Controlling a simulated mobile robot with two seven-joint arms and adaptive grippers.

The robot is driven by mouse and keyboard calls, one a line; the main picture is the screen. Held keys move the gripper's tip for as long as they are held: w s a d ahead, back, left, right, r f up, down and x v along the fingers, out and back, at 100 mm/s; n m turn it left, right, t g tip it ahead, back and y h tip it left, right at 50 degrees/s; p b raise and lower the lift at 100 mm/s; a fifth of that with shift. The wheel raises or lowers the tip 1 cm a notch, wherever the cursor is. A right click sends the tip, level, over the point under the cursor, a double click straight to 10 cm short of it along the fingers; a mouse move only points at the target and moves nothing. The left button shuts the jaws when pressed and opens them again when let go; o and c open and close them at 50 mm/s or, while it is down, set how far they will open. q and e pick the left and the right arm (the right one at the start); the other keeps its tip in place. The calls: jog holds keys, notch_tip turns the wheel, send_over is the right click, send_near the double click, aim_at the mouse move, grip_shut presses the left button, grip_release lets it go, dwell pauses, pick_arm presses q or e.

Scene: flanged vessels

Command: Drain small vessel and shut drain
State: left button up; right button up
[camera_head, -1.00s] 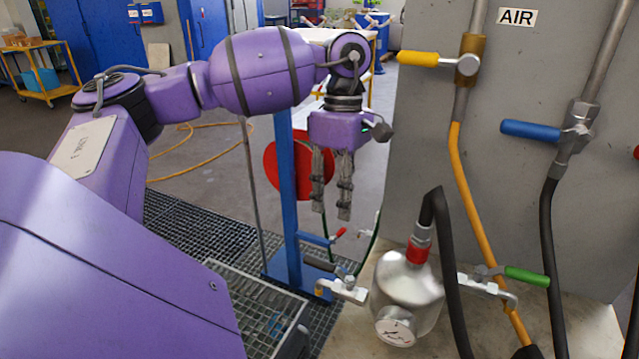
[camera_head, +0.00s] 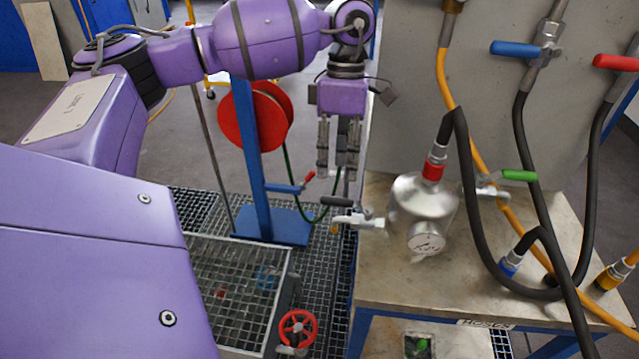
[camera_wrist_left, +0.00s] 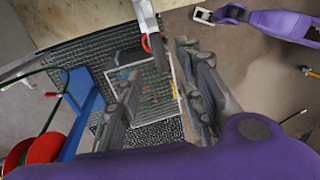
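The small vessel (camera_head: 420,208) is a shiny metal pot with a round gauge on its front, standing at the left of the bench top. A hose with a red coupling joins its top. On its left side is a drain valve (camera_head: 366,219) with a black lever (camera_head: 338,201) and a short outlet past the bench edge. My left gripper (camera_head: 338,172) points down just above the lever, its fingers apart and nothing seen between them. Contact with the lever cannot be told. In the left wrist view its fingers (camera_wrist_left: 165,95) are also apart.
A green-handled valve (camera_head: 512,177) is on the vessel's right. Black and orange hoses cross the bench (camera_head: 400,287). A blue post (camera_head: 252,165) with a red reel (camera_head: 240,120) stands behind my left gripper. A grated bin (camera_head: 235,285) and red handwheel (camera_head: 298,328) are below.

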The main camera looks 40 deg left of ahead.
aim_at(347, 204)
pick_arm(q)
jog(key=f, duration=0.5)
jog(key=s+d+f, duration=0.1)
jog(key=f, duration=0.1)
jog(key=shift+f+p, duration=0.3)
grip_shut()
